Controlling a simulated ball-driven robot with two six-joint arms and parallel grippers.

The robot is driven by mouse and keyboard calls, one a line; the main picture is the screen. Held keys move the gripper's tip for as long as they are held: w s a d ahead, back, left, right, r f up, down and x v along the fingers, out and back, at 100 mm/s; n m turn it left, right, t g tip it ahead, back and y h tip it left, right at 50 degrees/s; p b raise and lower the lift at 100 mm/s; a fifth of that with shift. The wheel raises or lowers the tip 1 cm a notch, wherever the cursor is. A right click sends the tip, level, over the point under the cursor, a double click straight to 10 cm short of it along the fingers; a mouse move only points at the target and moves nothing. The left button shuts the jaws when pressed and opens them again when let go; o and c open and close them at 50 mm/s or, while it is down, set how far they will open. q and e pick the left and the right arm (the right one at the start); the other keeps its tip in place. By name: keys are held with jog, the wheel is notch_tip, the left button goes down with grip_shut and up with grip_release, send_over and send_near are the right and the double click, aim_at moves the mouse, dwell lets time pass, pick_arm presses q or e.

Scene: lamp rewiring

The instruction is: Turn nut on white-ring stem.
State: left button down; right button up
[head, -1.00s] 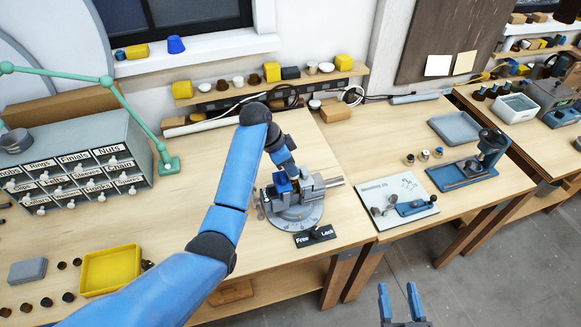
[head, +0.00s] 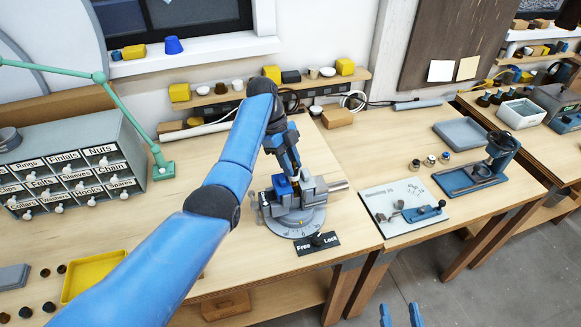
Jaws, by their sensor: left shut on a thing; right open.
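A grey vise (head: 312,193) with a blue block (head: 282,184) stands on a round dial base (head: 297,224) on the middle bench. My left gripper (head: 296,171) points down at the top of the vise, just right of the blue block. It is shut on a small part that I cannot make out. The nut and the white-ring stem cannot be told apart there; the gripper and vise hide them. My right gripper (head: 401,314) is open and empty at the bottom edge, in front of the bench.
A Free/Lock plate (head: 317,244) with a dark lever lies before the vise. A mounting jig board (head: 405,206), several small cylinders (head: 430,160) and a blue press (head: 480,176) stand to the right. A labelled drawer cabinet (head: 75,170) and yellow tray (head: 92,274) are left.

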pick_arm(q)
jog(key=shift+w+d+r+m+g+y+b, duration=0.1)
jog(key=shift+w+m+g+y+b, duration=0.1)
jog(key=shift+m+b, duration=0.4)
jog(key=shift+w+r+m+g+y+b, duration=0.1)
jog(key=shift+m+g+y+b, duration=0.1)
jog(key=shift+m, duration=0.7)
jog(key=shift+r, duration=0.1)
jog(key=c, duration=1)
grip_release()
jog(key=shift+c, duration=0.2)
jog(key=shift+o, duration=0.9)
jog(key=shift+s, duration=0.15)
